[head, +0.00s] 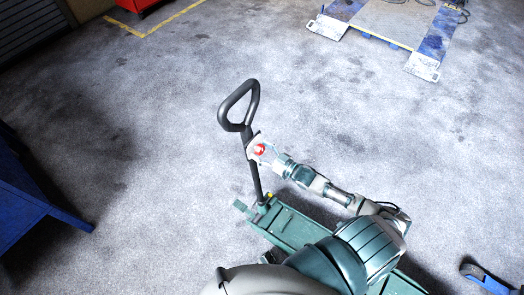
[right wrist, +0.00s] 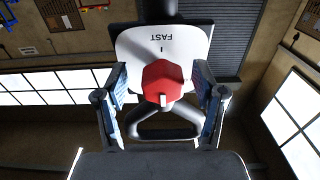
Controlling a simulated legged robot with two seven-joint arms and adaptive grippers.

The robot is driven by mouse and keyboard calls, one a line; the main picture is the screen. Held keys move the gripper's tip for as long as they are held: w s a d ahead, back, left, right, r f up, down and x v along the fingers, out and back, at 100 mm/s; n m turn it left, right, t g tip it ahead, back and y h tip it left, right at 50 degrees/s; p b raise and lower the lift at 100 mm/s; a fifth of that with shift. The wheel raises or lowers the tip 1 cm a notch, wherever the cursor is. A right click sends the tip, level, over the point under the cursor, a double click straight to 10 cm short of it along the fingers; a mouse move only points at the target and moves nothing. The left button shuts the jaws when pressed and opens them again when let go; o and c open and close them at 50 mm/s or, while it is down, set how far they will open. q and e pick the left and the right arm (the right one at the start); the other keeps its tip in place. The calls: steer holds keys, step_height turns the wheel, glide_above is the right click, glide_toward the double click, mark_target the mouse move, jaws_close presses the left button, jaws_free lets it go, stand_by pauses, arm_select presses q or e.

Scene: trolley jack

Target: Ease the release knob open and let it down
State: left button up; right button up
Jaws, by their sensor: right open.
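The red release knob (head: 258,149) sits on a pale plate on the upright black handle (head: 238,105) of the green trolley jack (head: 290,229). In the right wrist view the knob (right wrist: 162,80) is faceted, with a white mark on its lower edge. The white plate (right wrist: 135,47) behind it reads "FAST" upside down, beside a short tick. My right gripper (head: 268,157) is at the knob. Its fingers stand open on both sides of the knob, with a visible gap each side. My left gripper is not in view.
A blue bench (head: 30,200) stands at the left edge. A blue and white lift ramp (head: 380,25) lies at the back right, and a red cabinet (head: 136,4) at the back. A blue object (head: 487,280) lies at the lower right. The floor around the handle is clear.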

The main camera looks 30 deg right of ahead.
steer(key=shift+c, duration=0.2)
steer(key=shift+a, duration=0.1)
steer(key=c, duration=1.1)
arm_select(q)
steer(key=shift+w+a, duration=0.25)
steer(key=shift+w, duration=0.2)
